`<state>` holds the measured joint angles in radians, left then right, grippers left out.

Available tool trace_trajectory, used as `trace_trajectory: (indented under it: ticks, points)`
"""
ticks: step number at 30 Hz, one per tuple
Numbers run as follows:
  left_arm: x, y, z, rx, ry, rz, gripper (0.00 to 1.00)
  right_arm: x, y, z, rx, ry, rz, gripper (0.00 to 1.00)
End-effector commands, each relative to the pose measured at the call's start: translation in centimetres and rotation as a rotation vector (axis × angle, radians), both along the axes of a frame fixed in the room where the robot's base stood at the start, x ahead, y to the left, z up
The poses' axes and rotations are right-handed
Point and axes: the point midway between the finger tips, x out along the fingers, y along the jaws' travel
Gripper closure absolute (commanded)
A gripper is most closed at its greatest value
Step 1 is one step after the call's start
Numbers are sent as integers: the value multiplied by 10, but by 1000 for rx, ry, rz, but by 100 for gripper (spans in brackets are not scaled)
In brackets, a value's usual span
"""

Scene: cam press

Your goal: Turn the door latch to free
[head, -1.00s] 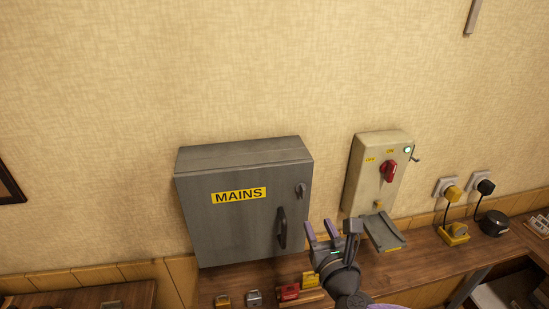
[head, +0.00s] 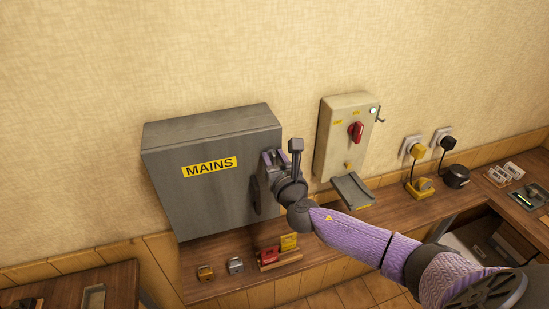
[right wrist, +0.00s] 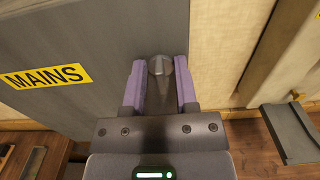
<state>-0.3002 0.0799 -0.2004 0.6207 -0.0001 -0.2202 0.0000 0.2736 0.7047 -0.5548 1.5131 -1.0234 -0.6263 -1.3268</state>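The grey MAINS cabinet (head: 212,200) hangs on the wall with its door closed. Its door latch, a small round grey knob (right wrist: 160,66), shows in the right wrist view near the door's right edge. In the head view my gripper hides it. My right gripper (head: 274,156) is at the latch, and it also shows in the right wrist view (right wrist: 160,82). Its two purple fingers stand apart on either side of the knob, with a thin gap visible. My left gripper is not in view.
A dark door handle (head: 255,195) sits just below my right gripper. A beige switch box (head: 335,140) with a red knob (head: 356,131) hangs to the right. Padlocks (head: 206,272) and a red-and-yellow item (head: 268,255) stand on the wooden shelf below.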

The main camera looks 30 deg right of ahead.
Motion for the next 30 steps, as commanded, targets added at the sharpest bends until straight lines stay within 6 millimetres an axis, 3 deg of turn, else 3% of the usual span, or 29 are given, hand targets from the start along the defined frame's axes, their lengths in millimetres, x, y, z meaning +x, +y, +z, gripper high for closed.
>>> trace_trajectory:
  ticks: [1,4,5,17,30]
  points:
    - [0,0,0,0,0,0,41,0,0,0,0,0,1,78]
    - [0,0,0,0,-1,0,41,0,0,0,0,0,1,99]
    - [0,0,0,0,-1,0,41,0,0,0,0,0,1,100]
    - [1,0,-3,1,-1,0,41,0,0,0,49,-14,0,100]
    - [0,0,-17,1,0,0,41,-1,-3,-1,389,-97,0,100]
